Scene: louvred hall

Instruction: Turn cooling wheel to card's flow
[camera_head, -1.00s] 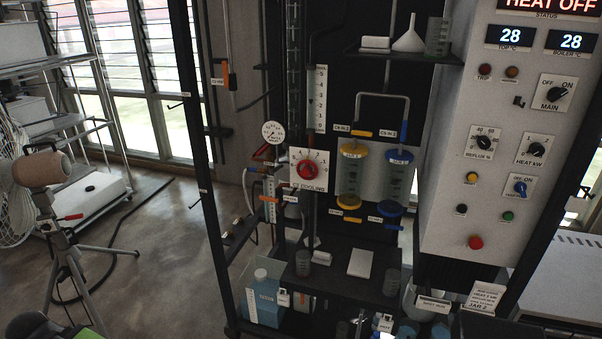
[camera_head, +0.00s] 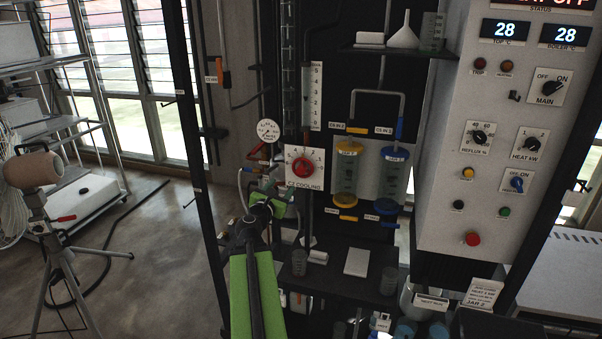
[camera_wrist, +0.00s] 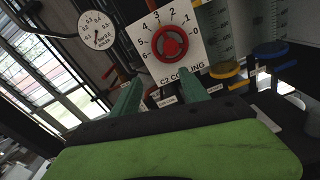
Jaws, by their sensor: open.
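The red cooling wheel (camera_head: 303,168) sits on a white dial plate marked C2 COOLING; it also shows in the wrist view (camera_wrist: 171,44), with numbers 0 to 6 around it. I cannot tell which number it points to. My gripper (camera_wrist: 160,86) is open and empty, its two green fingers reaching toward the plate's lower edge, apart from the wheel. In the head view my gripper (camera_head: 274,203) is just below and left of the wheel. A white card (camera_head: 483,293) stands at the lower right; "JAR 2" is legible, its smaller lines are not.
A pressure gauge (camera_head: 268,131) is left of the dial plate. A yellow-capped jar (camera_head: 347,172) and a blue-capped jar (camera_head: 395,175) hang close to its right. A dark shelf (camera_head: 335,272) lies below. The control panel (camera_head: 455,215) stands farther right.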

